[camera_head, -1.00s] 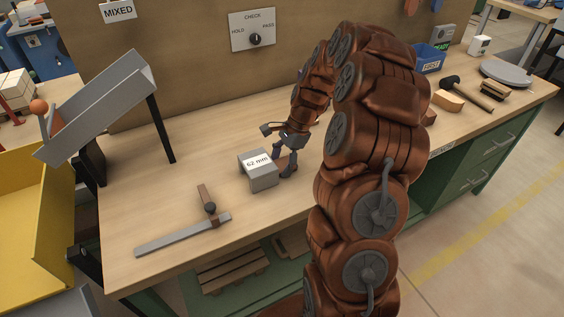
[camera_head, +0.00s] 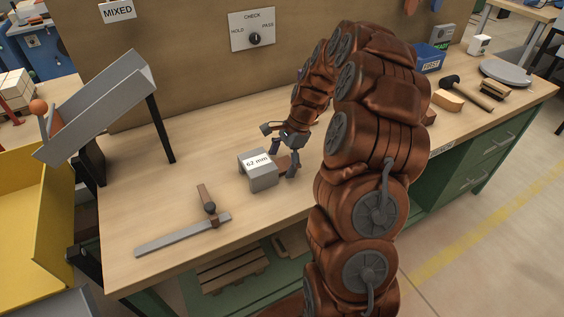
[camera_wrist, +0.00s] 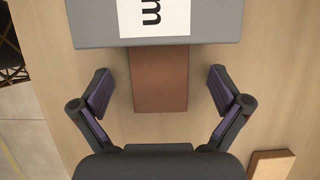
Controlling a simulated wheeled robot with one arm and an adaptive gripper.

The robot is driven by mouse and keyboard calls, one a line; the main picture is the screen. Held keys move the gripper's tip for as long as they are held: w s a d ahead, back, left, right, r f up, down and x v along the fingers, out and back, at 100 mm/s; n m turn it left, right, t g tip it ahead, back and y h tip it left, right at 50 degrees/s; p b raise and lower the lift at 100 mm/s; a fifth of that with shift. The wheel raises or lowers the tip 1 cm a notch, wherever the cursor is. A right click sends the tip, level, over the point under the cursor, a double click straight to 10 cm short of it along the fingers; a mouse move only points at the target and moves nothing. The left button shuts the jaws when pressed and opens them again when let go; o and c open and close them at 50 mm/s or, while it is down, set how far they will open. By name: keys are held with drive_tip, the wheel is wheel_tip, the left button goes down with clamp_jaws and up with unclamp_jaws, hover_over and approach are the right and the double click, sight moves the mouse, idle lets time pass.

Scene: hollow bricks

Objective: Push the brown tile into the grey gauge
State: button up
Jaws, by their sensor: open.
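The grey gauge (camera_head: 264,180), a small block-like bridge with a "62 mm" label, stands on the bench in the head view. Its near edge (camera_wrist: 90,30) spans the top of the wrist view. The brown tile (camera_wrist: 160,82) lies flat on the bench, its far end at or under the gauge's edge; which one I cannot tell. In the head view the tile (camera_head: 284,162) is partly hidden by my fingers. My gripper (camera_wrist: 160,76) is open, with one finger on each side of the tile and a gap on both sides.
A caliper-like tool (camera_head: 185,235) lies left of the gauge. A grey chute (camera_head: 100,105) stands at the back left. A second brown piece (camera_wrist: 271,165) lies at the wrist view's lower right. A hammer (camera_head: 468,92) and wooden blocks lie farther right. Bench around the gauge is mostly clear.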

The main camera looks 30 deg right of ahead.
drive_tip(key=v, duration=1.2)
drive_tip(key=shift+a, duration=0.15)
